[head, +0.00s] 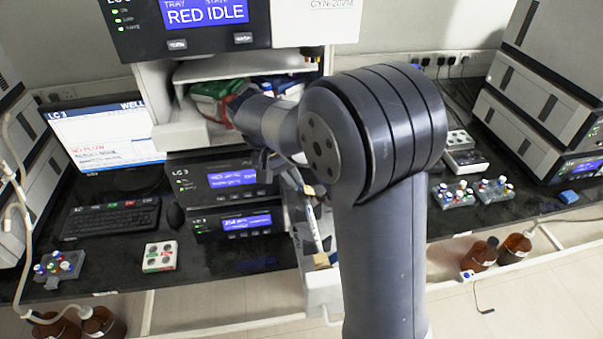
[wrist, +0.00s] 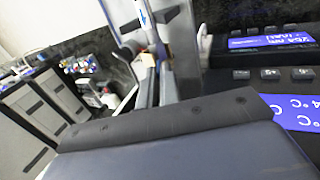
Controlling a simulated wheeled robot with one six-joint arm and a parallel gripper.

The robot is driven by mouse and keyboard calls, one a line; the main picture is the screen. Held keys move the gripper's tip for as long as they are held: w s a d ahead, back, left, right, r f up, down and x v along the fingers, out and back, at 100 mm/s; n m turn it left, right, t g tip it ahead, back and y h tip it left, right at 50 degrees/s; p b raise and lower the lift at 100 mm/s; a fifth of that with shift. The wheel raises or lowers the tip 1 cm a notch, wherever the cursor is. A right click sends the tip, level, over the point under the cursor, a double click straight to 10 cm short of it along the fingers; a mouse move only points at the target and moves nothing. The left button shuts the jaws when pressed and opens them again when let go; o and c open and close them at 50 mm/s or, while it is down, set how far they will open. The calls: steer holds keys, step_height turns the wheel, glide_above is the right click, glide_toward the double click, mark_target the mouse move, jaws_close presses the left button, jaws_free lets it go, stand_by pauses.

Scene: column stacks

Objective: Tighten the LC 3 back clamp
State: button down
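The LC 3 stack (head: 220,183) stands in the middle of the bench in the head view, with lit blue displays. A slim pale column (head: 312,222) with a blue mark is mounted at its right side, tilted. A tan clamp piece (head: 321,259) shows near its lower end and another (head: 309,190) near its upper end. In the wrist view the column (wrist: 145,18) runs down to a tan piece (wrist: 148,60) between dark holder parts. I cannot tell which is the back clamp. My gripper (head: 268,160) is beside the stack, largely hidden by my wrist; its fingers are unclear.
A monitor (head: 105,138), a keyboard (head: 112,218) and a mouse (head: 174,217) are left of the stack. A white block (head: 160,256) sits near the front edge. Vial racks (head: 459,192) and another instrument stack (head: 540,115) stand right. Brown bottles (head: 481,254) are below the bench.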

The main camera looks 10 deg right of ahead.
steer(key=shift+a+f+h+b, duration=0.1)
steer(key=shift+a+f+h, duration=0.2)
steer(key=shift+h, duration=0.45)
steer(key=shift+a+f+h+b, duration=0.15)
steer(key=shift+a+h, duration=0.2)
steer(key=shift+h, duration=0.35)
steer(key=shift+a+f+h+b, duration=0.1)
steer(key=shift+a+f+h, duration=0.2)
steer(key=shift+h, duration=0.45)
steer(key=c, duration=1.6)
jaws_free()
steer(key=shift+a+r, duration=0.15)
steer(key=b+v, duration=0.1)
steer(key=v, duration=0.9)
steer(key=shift+a+r, duration=0.1)
steer(key=shift+a, duration=0.15)
steer(key=shift+d, duration=0.1)
steer(key=p+x, duration=0.1)
steer(key=x, duration=0.9)
steer(key=shift+d, duration=0.25)
